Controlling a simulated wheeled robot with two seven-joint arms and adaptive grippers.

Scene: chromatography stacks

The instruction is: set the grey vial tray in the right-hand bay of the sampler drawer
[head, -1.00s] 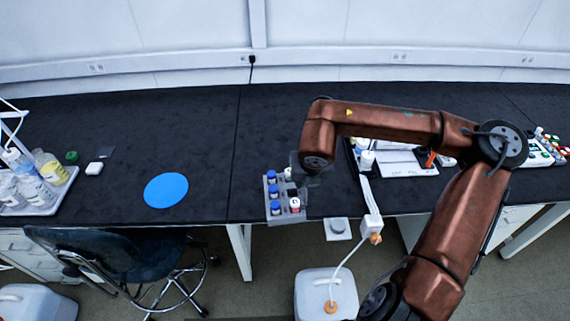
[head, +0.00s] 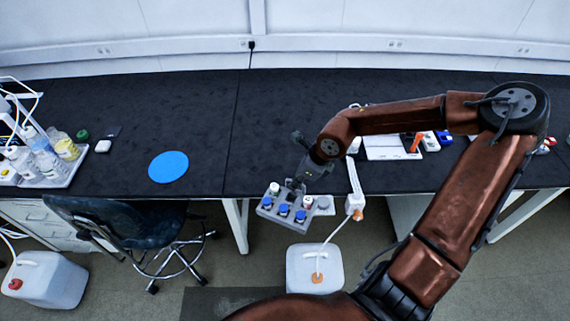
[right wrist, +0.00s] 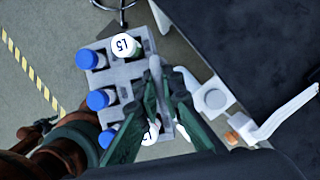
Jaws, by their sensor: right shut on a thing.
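The grey vial tray (head: 275,219) holds several vials with blue caps and white caps. My right gripper (head: 296,186) is shut on it and holds it in the air just off the front edge of the bench. In the right wrist view the green fingers (right wrist: 160,82) close on the upright grip in the middle of the tray (right wrist: 121,73). My left gripper is not in view.
The black bench (head: 210,110) has a blue disc (head: 168,167) and a tray of bottles (head: 62,178) on its left. A white jug (head: 313,268) with a tube stands on the floor below. A chair (head: 130,215) is at the left.

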